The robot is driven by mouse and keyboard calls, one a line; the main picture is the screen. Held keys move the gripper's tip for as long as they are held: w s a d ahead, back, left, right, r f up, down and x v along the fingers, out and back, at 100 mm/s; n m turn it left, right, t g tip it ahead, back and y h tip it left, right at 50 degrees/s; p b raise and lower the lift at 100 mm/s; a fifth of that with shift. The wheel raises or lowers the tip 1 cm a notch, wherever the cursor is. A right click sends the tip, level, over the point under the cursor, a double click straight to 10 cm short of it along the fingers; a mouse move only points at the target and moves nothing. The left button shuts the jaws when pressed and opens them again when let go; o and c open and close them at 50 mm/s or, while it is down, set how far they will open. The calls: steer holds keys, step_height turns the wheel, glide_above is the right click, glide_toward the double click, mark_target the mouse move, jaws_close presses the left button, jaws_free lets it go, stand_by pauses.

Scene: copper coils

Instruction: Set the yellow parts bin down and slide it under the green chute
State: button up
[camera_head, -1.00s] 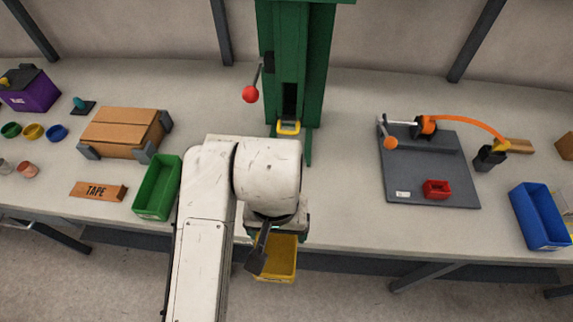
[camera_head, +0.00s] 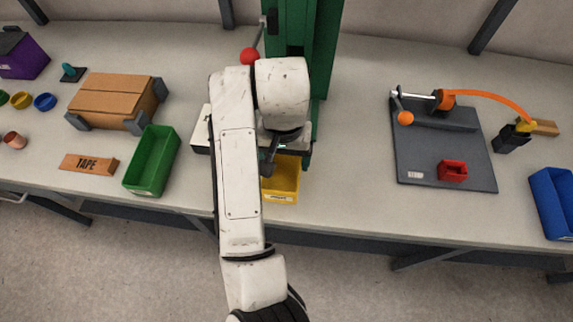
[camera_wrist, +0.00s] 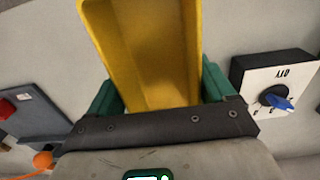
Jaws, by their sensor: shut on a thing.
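The yellow parts bin (camera_head: 282,182) is over the table in front of the green chute (camera_head: 325,60). In the wrist view the bin (camera_wrist: 150,45) stretches up from my gripper (camera_wrist: 158,95), whose two green fingers are shut on it at either side. In the head view my gripper (camera_head: 285,145) is mostly hidden behind my wrist, at the bin's far end. I cannot tell whether the bin's floor touches the table. My arm covers the chute's lower part and outlet.
A dial box (camera_wrist: 278,88) stands left of the chute in the head view. The table between the yellow bin and board is clear.

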mark_target(287, 160)
steer(key=shift+w+f, duration=0.4)
steer(key=shift+f, duration=0.1)
steer(key=shift+w+d+f+p, duration=0.1)
steer(key=shift+w+f+p, duration=0.2)
steer(key=shift+w+f, duration=0.15)
steer(key=shift+w+f+p, duration=0.1)
steer(key=shift+f+p, duration=0.25)
steer(key=shift+f, duration=1.4)
steer(key=shift+f, duration=0.1)
steer(key=o, duration=0.9)
step_height(287, 160, up, 12)
steer(key=shift+r+p, duration=0.15)
steer(key=shift+p, duration=0.6)
